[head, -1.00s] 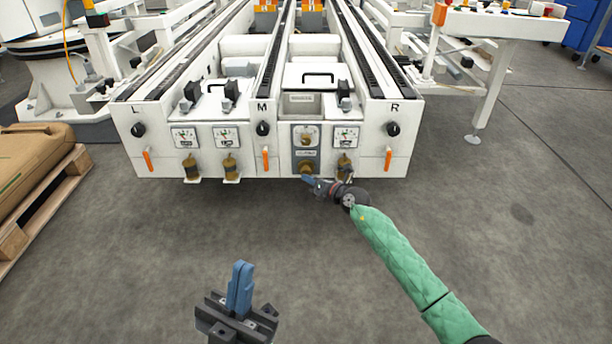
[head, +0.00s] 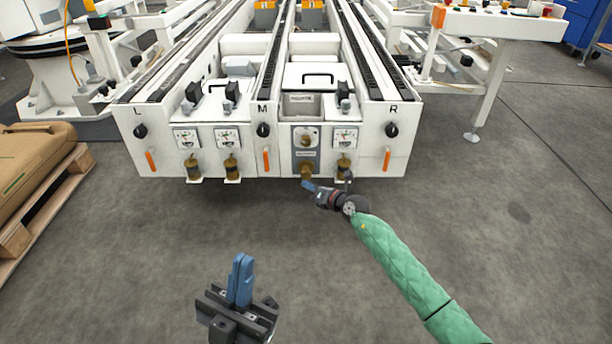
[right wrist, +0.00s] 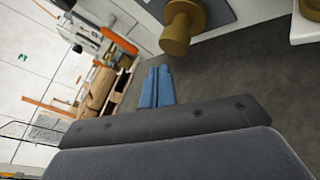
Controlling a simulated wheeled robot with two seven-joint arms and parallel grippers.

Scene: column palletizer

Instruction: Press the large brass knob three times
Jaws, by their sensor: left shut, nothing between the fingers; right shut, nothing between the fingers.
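The large brass knob (head: 306,171) sticks out from the lower part of a grey panel (head: 306,142) on the front of the white machine. It also shows at the top of the right wrist view (right wrist: 183,27). My right gripper (head: 307,186) is shut and empty, its blue fingertips just below the knob in the head view. In the right wrist view its shut fingers (right wrist: 158,75) are apart from the knob, with a visible gap. My left gripper (head: 240,262) is shut and empty, pointing up over the floor, well in front of the machine.
Smaller brass fittings (head: 193,168) hang at the machine's lower edge, one of them (head: 343,165) close to my right gripper. Orange levers (head: 266,160) and black knobs (head: 392,130) sit on the front face. A loaded pallet (head: 40,215) stands at left. The floor in front is clear.

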